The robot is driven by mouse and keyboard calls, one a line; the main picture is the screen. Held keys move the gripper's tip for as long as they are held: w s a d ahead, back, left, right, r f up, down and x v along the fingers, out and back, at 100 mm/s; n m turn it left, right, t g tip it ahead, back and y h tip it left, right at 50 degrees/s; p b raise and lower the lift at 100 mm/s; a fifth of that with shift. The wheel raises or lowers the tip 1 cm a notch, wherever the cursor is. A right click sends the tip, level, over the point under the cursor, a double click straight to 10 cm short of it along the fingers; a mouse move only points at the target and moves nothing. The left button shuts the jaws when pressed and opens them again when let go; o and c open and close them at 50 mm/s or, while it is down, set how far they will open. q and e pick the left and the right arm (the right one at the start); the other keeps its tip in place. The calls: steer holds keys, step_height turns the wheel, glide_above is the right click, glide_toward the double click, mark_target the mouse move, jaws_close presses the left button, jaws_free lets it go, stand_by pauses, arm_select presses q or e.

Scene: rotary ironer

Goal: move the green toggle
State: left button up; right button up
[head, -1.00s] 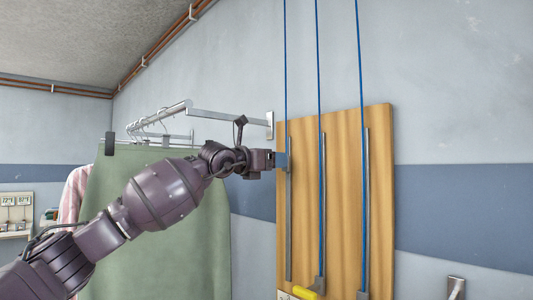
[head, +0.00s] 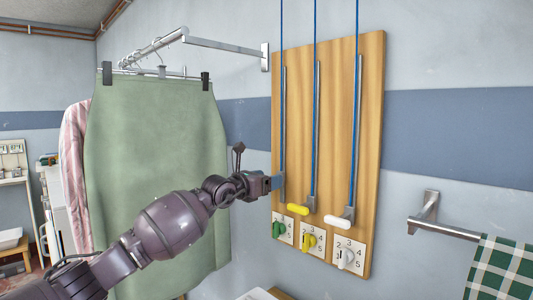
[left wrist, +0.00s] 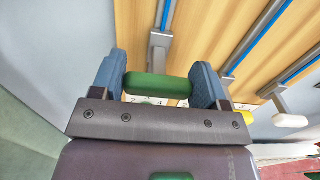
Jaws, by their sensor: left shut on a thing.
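The green toggle (left wrist: 158,87) is a short green bar in the left wrist view. It sits across between the blue fingers of my left gripper (left wrist: 160,88), which is shut on it. A grey metal slider (left wrist: 158,48) on the wooden board stands just behind it. In the head view my left gripper (head: 275,184) is at the lower part of the leftmost metal track (head: 283,120) and hides the toggle. My right gripper is not in view.
The wooden board (head: 335,100) also carries a yellow toggle (head: 298,209) and a white toggle (head: 337,222), both low on their tracks. Below are numbered plates with a green knob (head: 279,229), yellow knob (head: 309,241) and white knob (head: 346,258). A green cloth (head: 150,130) hangs left, behind my arm.

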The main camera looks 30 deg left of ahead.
arm_select(q)
step_height(320, 180, down, 5)
steer(key=shift+f, duration=0.45)
steer(key=shift+d+f, duration=0.1)
steer(key=o, duration=1.3)
steer(key=shift+r, duration=0.3)
steer(key=shift+s, duration=0.15)
